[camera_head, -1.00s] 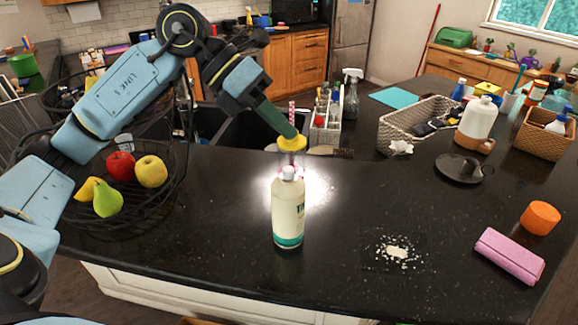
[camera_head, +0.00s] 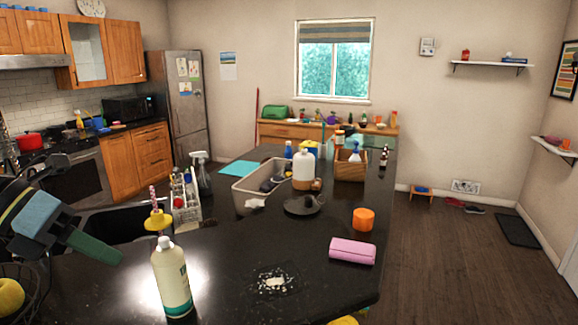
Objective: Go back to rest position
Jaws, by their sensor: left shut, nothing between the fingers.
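My left gripper (camera_head: 95,245) is at the left edge of the head view, over the near side of the sink. Its fingers are together with nothing seen between them. It is to the left of a cream bottle (camera_head: 172,280) with a teal base, and apart from it. The bottle stands upright on the black counter (camera_head: 225,290). A yellow item on a striped stick (camera_head: 157,220) shows just above and behind the bottle's top. My right gripper is not in view.
A wire basket with a yellow apple (camera_head: 10,296) is at the lower left. A pink cloth roll (camera_head: 352,251), an orange cylinder (camera_head: 363,219) and white crumbs (camera_head: 273,283) are on the counter. A grey basket (camera_head: 250,187) stands further back. The floor at right is mostly clear.

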